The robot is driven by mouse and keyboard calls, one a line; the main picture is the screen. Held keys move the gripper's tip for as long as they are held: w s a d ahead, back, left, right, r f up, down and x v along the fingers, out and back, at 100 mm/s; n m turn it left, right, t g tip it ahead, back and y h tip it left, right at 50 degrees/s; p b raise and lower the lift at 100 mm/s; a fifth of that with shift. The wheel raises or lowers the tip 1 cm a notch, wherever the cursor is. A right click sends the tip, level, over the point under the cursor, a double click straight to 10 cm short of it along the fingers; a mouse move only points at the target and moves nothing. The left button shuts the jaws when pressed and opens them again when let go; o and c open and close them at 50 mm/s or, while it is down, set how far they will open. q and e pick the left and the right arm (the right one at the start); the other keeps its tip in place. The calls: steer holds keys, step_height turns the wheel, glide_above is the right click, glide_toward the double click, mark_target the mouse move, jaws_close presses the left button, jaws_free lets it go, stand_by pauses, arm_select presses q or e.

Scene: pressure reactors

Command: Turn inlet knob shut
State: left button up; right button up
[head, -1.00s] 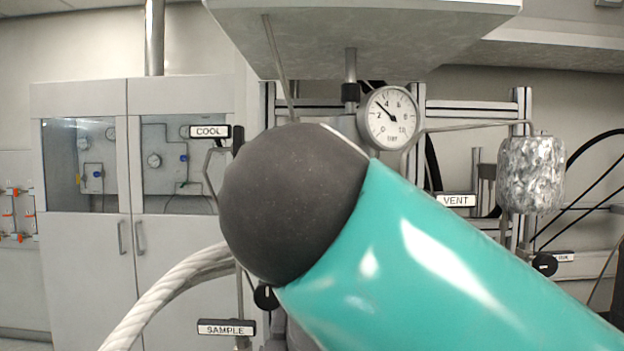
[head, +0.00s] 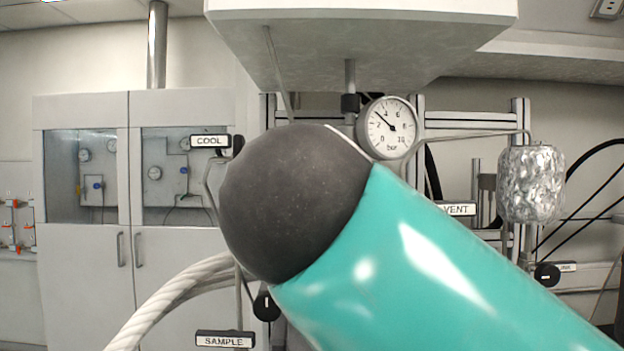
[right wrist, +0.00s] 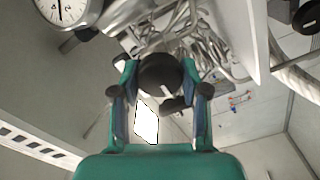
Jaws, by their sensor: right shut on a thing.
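In the right wrist view my right gripper (right wrist: 160,72) is shut on a round black knob (right wrist: 162,84), one teal-and-dark finger on each side. No label shows on this knob, and its pointer mark cannot be made out. In the head view my teal right arm and its dark rounded joint cover the middle, so the gripper and held knob are hidden there. A pressure gauge (head: 387,128) stands above the arm, its needle between 2 and 4 bar. It also shows in the right wrist view (right wrist: 66,8). My left gripper is in neither view.
A black knob (head: 266,305) with a white mark sits above the SAMPLE label (head: 225,340). Another black knob (head: 547,274) is at right, below a foil-wrapped vessel (head: 531,183). COOL (head: 210,141) and VENT (head: 457,209) labels flank the arm. A pale overhead box (head: 360,40) hangs above.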

steer(key=o, duration=1.1)
steer(key=shift+w+f, duration=0.1)
steer(key=shift+f, duration=0.15)
steer(key=shift+o, duration=0.2)
steer(key=shift+r, duration=0.1)
steer(key=s, duration=0.7)
steer(key=shift+s, duration=0.25)
